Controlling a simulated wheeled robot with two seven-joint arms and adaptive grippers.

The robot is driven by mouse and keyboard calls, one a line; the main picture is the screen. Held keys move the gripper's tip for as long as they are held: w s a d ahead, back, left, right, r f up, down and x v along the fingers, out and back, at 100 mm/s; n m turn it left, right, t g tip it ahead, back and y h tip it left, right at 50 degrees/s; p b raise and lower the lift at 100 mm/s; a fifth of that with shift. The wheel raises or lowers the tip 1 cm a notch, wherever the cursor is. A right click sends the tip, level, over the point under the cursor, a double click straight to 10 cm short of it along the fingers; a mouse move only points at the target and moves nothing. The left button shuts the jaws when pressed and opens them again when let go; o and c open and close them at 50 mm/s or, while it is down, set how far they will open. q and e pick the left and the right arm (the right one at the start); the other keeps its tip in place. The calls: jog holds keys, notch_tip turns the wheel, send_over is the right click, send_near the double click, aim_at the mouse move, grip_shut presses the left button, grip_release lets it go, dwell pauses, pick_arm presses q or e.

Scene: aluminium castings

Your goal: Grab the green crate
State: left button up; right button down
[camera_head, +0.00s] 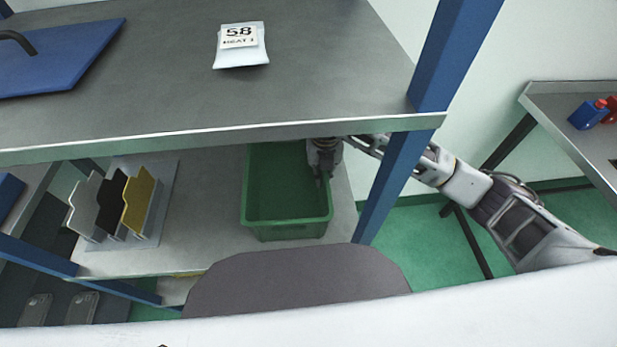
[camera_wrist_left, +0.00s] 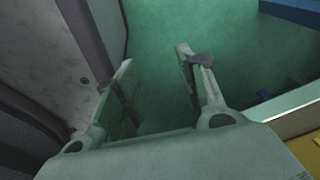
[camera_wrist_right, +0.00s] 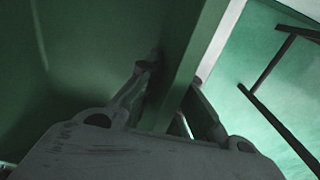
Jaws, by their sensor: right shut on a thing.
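The green crate (camera_head: 288,229) stands upright on the lower shelf, under the front edge of the upper shelf. It looks empty, and its far rim is partly hidden by the upper shelf. My right gripper (camera_head: 322,172) is at the crate's right wall. In the right wrist view the right gripper (camera_wrist_right: 168,100) is shut on that green wall (camera_wrist_right: 190,62), one finger inside and one outside. My left gripper (camera_wrist_left: 160,85) shows only in the left wrist view. It is open and empty above the green floor.
Silver, black and yellow castings (camera_head: 113,204) stand in a row on a plate left of the crate. A blue shelf post (camera_head: 398,172) rises right of the crate. The upper shelf (camera_head: 180,90) holds a labelled white packet (camera_head: 241,46) and a blue board (camera_head: 58,55).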

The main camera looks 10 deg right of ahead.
jog(key=shift+r, duration=0.2)
jog(key=shift+r, duration=1.35)
jog(key=shift+a+r, duration=0.2)
jog(key=shift+r, duration=0.1)
pick_arm(q)
jog(key=w, duration=0.1)
jog(key=d+b, duration=0.1)
jog(key=w, duration=0.1)
jog(key=shift+w+d+r, duration=0.2)
jog(key=shift+w+d, duration=0.05)
jog(key=shift+w, duration=0.05)
pick_arm(e)
jog(key=w+a, duration=0.1)
jog(key=a, duration=1.6)
jog(key=shift+a, duration=0.25)
jog(key=shift+w, duration=0.1)
pick_arm(q)
jog(key=shift+s, duration=0.25)
pick_arm(e)
jog(key=shift+f, duration=0.1)
